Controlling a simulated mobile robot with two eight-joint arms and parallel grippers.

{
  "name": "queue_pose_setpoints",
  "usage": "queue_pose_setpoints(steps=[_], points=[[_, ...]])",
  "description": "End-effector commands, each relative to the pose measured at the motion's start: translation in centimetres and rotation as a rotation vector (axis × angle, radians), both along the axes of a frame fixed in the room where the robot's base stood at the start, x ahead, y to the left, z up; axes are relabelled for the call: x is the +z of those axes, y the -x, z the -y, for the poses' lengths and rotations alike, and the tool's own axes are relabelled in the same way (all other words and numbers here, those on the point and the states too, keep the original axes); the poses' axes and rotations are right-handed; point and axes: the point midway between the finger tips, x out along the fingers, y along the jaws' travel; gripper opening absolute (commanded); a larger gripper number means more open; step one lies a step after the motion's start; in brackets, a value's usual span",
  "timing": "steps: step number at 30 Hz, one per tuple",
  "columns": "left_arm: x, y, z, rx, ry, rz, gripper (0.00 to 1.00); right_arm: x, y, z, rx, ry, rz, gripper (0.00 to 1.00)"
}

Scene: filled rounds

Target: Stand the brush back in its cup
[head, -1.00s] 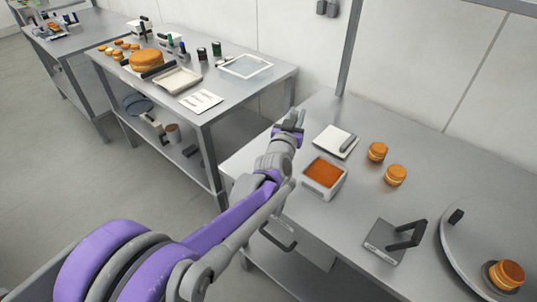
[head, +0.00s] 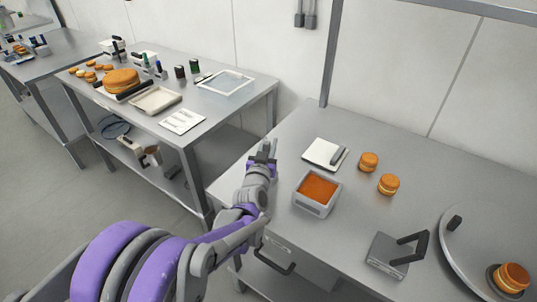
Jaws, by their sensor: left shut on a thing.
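My left gripper (head: 264,158) is above the near left edge of the right-hand steel table, left of the white tub with orange filling. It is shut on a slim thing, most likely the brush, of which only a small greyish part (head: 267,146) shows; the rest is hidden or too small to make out. I cannot pick out the brush's cup with certainty. A small brown and white cup-like vessel (head: 152,155) stands on the lower shelf of the left table. My right gripper is not in view.
The right table (head: 357,208) holds the orange-filled tub (head: 317,193), a white scale-like pad (head: 324,153), two filled rounds (head: 388,184), a grey block with a dark handle (head: 389,253) and a round plate (head: 463,262). A gap separates it from the left table (head: 213,107).

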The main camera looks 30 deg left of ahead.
Motion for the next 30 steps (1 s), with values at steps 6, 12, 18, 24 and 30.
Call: queue_pose_setpoints(steps=[6,12,18,24,30], points=[[-3.0,0.0,0.0,0.000,0.000,0.000,0.00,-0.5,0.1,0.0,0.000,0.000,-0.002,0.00],[-3.1,0.0,0.0,0.000,0.000,0.000,0.00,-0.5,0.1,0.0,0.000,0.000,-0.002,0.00],[-3.5,0.0,0.0,0.000,0.000,0.000,0.00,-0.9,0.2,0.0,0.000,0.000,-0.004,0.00],[-3.5,0.0,0.0,0.000,0.000,0.000,0.56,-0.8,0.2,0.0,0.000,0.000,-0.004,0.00],[-3.5,0.0,0.0,0.000,0.000,0.000,0.57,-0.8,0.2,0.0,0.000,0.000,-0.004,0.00]])
